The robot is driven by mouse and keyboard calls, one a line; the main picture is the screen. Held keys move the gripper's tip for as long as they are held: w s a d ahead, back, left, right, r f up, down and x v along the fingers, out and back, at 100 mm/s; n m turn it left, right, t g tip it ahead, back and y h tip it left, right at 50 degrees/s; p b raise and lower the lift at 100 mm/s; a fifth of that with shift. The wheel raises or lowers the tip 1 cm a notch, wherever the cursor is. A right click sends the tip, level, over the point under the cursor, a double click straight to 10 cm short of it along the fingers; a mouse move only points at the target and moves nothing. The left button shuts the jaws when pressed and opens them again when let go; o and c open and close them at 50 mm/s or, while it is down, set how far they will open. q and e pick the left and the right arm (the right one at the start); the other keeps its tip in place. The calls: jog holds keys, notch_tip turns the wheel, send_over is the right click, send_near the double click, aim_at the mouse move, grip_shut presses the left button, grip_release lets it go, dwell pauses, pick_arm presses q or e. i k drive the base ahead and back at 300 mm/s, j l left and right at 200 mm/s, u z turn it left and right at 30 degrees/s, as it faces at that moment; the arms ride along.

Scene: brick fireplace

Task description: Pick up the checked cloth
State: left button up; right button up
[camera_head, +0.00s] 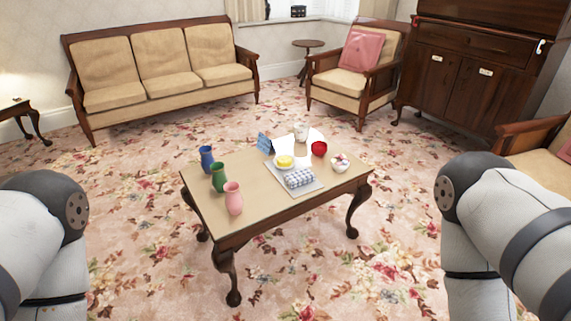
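The checked cloth (299,178) is a small, folded, blue-grey and white bundle. It lies on a flat grey mat or tray (311,188) at the right part of the low wooden coffee table (252,213). My two arms show only as large grey and white links at the left and right edges of the head view. Neither gripper is in view, and nothing is seen touching the cloth.
Near the cloth are a yellow bowl (284,162), a white bowl (340,163), a red bowl (319,149) and a white container (301,131). Blue (207,159), green (218,178) and pink (234,198) vases stand at the table's left. Carpet around the table is clear.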

aim_at(294, 180)
jog(key=i+l+u, duration=0.3)
jog(key=i+l, duration=0.15)
jog(key=i+l+u, duration=0.3)
jog(key=i+l, duration=0.3)
jog(key=i+l+u, duration=0.25)
jog(key=i+l, duration=0.25)
jog(key=l, duration=0.15)
